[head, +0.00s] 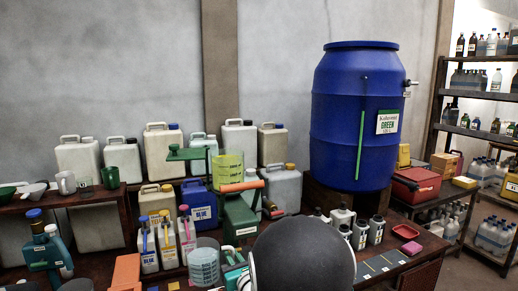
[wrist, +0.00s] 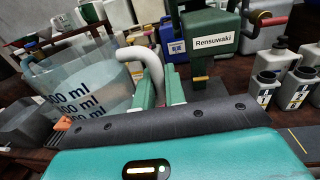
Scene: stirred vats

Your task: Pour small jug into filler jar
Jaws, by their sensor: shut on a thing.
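The small jug (head: 204,266) is a clear, graduated vessel low in the middle of the head view. In the wrist view the jug (wrist: 82,78) fills the left side, with dark "ml" marks and a pale curved handle (wrist: 140,56). My gripper (wrist: 158,90) is shut on this handle, with its green fingers either side. Pale liquid seems to show inside the jug. A yellow see-through jar (head: 228,170), which looks like the filler jar, sits above the green Rensuwaki machine (head: 240,215), behind and above the jug. The jar is not in the wrist view.
Several small numbered bottles (head: 360,232) stand to the right. White bottles with coloured caps (head: 167,242) stand close to the jug's left. A blue vat (head: 345,115) stands behind at right.

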